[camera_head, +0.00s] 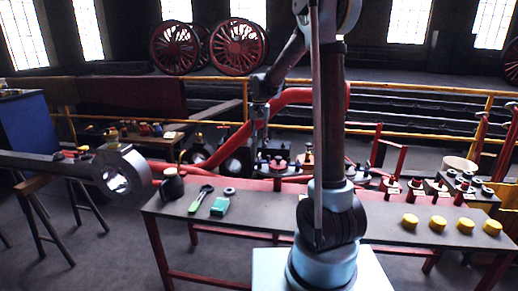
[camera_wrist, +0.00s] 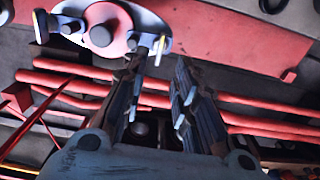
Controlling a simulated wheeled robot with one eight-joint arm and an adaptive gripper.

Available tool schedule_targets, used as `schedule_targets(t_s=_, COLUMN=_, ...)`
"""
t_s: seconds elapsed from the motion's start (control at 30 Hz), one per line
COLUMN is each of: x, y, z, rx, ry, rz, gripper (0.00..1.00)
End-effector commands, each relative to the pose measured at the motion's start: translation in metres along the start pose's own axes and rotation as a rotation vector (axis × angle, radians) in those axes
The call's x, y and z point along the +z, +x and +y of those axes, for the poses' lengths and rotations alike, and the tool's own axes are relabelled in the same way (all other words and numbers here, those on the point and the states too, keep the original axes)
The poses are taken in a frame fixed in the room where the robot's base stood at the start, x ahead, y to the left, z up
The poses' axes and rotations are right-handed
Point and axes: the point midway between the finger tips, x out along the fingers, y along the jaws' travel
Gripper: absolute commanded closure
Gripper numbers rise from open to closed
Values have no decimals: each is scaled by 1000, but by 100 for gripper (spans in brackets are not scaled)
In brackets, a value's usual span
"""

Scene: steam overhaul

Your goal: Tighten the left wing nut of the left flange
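In the head view my gripper (camera_head: 261,135) points down above the left dark flange (camera_head: 275,166). Its wing nuts are too small to tell apart there.
Red pipes (camera_wrist: 270,125) run behind my fingers. A workbench (camera_head: 258,207) holds a black mug (camera_head: 172,187), a green-handled tool (camera_head: 199,200), a green block (camera_head: 220,206) and several yellow caps (camera_head: 437,224). A yellow rail (camera_head: 400,87) crosses behind.

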Motion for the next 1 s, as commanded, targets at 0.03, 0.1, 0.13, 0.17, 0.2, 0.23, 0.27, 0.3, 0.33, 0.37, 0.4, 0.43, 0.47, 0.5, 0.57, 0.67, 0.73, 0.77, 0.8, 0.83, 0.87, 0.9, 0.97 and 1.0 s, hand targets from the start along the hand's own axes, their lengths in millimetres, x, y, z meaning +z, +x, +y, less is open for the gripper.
schedule_targets(t_s=0.03, x=0, y=-9, z=0, rx=0, ry=0, rz=0, gripper=73)
schedule_targets(t_s=0.1, x=0, y=-19, z=0, rx=0, ry=0, rz=0, gripper=73)
schedule_targets(t_s=0.13, x=0, y=-23, z=0, rx=0, ry=0, rz=0, gripper=73)
schedule_targets(t_s=0.17, x=0, y=-26, z=0, rx=0, ry=0, rz=0, gripper=73)
schedule_targets(t_s=0.2, x=0, y=-30, z=0, rx=0, ry=0, rz=0, gripper=73)
schedule_targets(t_s=0.23, x=0, y=-32, z=0, rx=0, ry=0, rz=0, gripper=73)
schedule_targets(t_s=0.27, x=0, y=-35, z=0, rx=0, ry=0, rz=0, gripper=73)
schedule_targets(t_s=0.3, x=0, y=-37, z=0, rx=0, ry=0, rz=0, gripper=73)
schedule_targets(t_s=0.33, x=0, y=-38, z=0, rx=0, ry=0, rz=0, gripper=73)
schedule_targets(t_s=0.37, x=0, y=-40, z=0, rx=0, ry=0, rz=0, gripper=73)
schedule_targets(t_s=0.4, x=0, y=-40, z=0, rx=0, ry=0, rz=0, gripper=73)
schedule_targets(t_s=0.43, x=0, y=-41, z=0, rx=0, ry=0, rz=0, gripper=73)
schedule_targets(t_s=0.47, x=0, y=-41, z=0, rx=0, ry=0, rz=0, gripper=73)
schedule_targets(t_s=0.5, x=0, y=-41, z=0, rx=0, ry=0, rz=0, gripper=73)
schedule_targets(t_s=0.57, x=0, y=-41, z=0, rx=0, ry=0, rz=0, gripper=73)
schedule_targets(t_s=0.67, x=0, y=-41, z=0, rx=0, ry=0, rz=0, gripper=73)
schedule_targets(t_s=0.73, x=0, y=-41, z=0, rx=0, ry=0, rz=0, gripper=73)
schedule_targets(t_s=0.77, x=1, y=-42, z=1, rx=0, ry=0, rz=0, gripper=73)
schedule_targets(t_s=0.8, x=2, y=-43, z=3, rx=-1, ry=-1, rz=1, gripper=73)
schedule_targets(t_s=0.83, x=4, y=-44, z=5, rx=-1, ry=-2, rz=2, gripper=73)
schedule_targets(t_s=0.87, x=7, y=-45, z=8, rx=-2, ry=-3, rz=3, gripper=73)
schedule_targets(t_s=0.9, x=11, y=-47, z=14, rx=-3, ry=-5, rz=5, gripper=73)
schedule_targets(t_s=0.97, x=20, y=-51, z=23, rx=-5, ry=-10, rz=10, gripper=73)
schedule_targets(t_s=1.0, x=27, y=-54, z=30, rx=-7, ry=-16, rz=14, gripper=73)
